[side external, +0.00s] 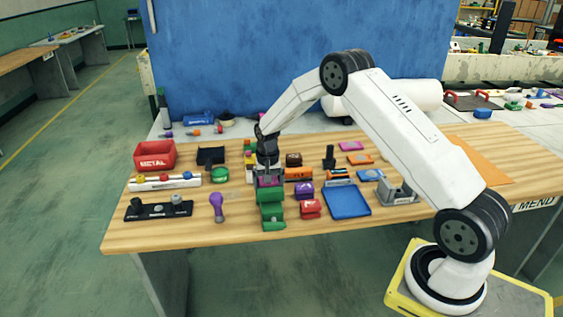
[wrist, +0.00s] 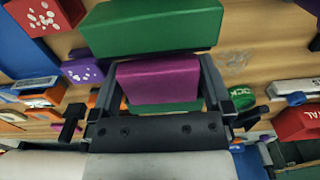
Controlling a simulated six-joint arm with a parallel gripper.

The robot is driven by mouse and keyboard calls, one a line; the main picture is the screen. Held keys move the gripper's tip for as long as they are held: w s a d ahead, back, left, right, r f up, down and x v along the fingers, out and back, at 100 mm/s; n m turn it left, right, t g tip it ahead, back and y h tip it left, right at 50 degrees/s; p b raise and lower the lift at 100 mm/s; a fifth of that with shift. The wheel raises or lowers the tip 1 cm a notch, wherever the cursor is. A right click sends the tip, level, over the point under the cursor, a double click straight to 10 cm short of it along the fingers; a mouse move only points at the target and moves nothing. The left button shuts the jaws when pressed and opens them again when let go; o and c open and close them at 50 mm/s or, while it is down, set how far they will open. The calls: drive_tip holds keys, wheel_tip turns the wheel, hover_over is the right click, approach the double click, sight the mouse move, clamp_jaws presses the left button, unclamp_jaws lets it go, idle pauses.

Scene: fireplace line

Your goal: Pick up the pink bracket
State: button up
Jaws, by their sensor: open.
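The pink bracket (wrist: 158,82) is a magenta, block-like piece. In the wrist view it lies between the two fingers of my gripper (wrist: 160,70), with a green block showing beyond it and green also under its near edge. In the side view the pink bracket (side external: 270,181) shows as a small magenta patch on top of a green piece (side external: 271,196), directly below my gripper (side external: 268,172). My gripper is open, pointing down, with its fingers on either side of the bracket. Whether a finger touches it I cannot tell. The bracket's lower part is hidden.
Another green block (side external: 273,216) stands in front. A purple piece (side external: 304,190), a red piece (side external: 310,209) and a blue tray (side external: 347,201) are to the right. A purple-handled tool (side external: 217,206) lies left. A red METAL bin (side external: 155,156) stands at the back left. The front table edge is clear.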

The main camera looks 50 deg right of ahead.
idle(0.4)
drive_tip(key=c, duration=1)
drive_tip(key=shift+r, duration=0.15)
drive_tip(key=shift+c, duration=0.2)
wheel_tip(320, 180, up, 18)
drive_tip(key=shift+f, duration=0.2)
